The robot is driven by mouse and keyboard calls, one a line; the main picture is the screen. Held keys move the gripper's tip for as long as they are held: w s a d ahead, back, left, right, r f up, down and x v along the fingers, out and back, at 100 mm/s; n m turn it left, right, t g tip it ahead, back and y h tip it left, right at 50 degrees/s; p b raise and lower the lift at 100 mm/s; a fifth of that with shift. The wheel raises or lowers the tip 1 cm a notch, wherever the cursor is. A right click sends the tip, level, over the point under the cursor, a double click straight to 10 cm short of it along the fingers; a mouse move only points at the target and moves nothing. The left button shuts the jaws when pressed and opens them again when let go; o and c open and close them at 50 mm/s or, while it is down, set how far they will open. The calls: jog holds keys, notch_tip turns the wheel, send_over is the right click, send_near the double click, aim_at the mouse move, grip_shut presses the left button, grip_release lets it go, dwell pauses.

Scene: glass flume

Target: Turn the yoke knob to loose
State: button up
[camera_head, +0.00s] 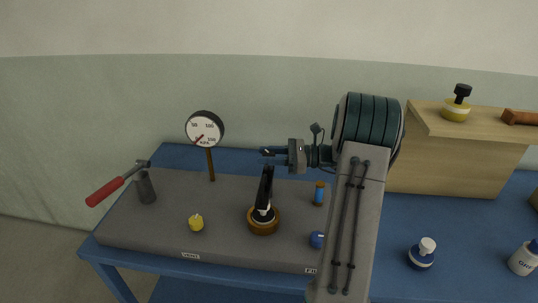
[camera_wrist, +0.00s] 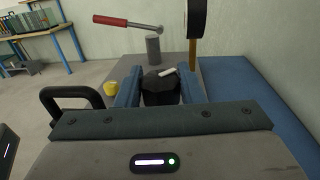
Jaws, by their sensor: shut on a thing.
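My gripper (camera_head: 268,153) is at the end of my arm, above the middle of the grey slab. In the wrist view, its two blue-grey fingers (camera_wrist: 160,88) are shut on a dark, rounded knob (camera_wrist: 158,93), apparently the yoke knob. A short white bar (camera_wrist: 168,71) shows at the knob's top edge. In the head view, a black upright piece (camera_head: 265,186) with a white part low down rises from a round brown base (camera_head: 263,226) to just under the fingertips. No loose or tight marking can be read.
The grey slab (camera_head: 170,225) on a blue table also carries a dial gauge (camera_head: 205,130), a red-handled lever (camera_head: 106,191) on a grey post, a yellow knob (camera_head: 196,223), a blue ball (camera_head: 317,240) and an orange-blue cylinder (camera_head: 319,194). A wooden box (camera_head: 455,160) stands right.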

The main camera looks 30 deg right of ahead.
jog(key=m+t+h, duration=0.4)
jog(key=t, duration=0.1)
jog(key=shift+f+m, duration=0.1)
jog(key=shift+m, duration=0.2)
jog(key=m+t+h+b, duration=0.1)
jog(key=m+t+h, duration=0.1)
jog(key=h, duration=0.1)
jog(key=shift+b, duration=0.3)
jog(key=shift+m+t+h+b, duration=0.6)
jog(key=shift+m+h, duration=0.2)
jog(key=shift+h, duration=0.8)
jog(key=o, duration=0.9)
jog(key=b+v, duration=0.1)
jog(key=v, duration=1.3)
jog(key=shift+a+b, duration=0.1)
jog(key=shift+b, duration=0.2)
